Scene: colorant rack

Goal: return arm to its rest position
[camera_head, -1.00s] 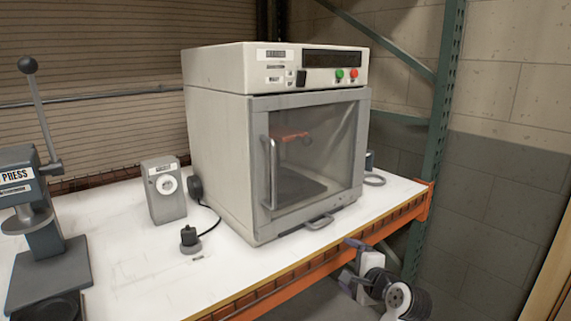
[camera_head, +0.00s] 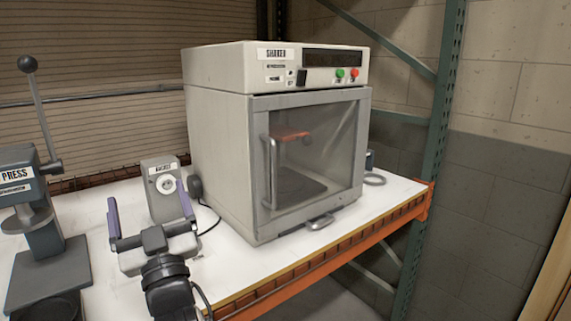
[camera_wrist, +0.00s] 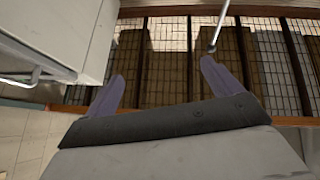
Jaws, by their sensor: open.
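My gripper (camera_head: 149,215) is open and empty. In the head view it is over the front left part of the white shelf top, in front of the small grey box with a round dial (camera_head: 163,187) and left of the shaker cabinet. Its two purple fingers are spread wide apart. In the wrist view my gripper (camera_wrist: 163,80) also shows its fingers apart with nothing between them.
The shaker cabinet (camera_head: 220,140) stands shut, with a clear door and a handle. A press (camera_head: 45,240) with a raised lever stands at the left. The white shelf top (camera_head: 385,198) has an orange front beam (camera_head: 345,252). A green upright (camera_head: 437,130) rises at the right.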

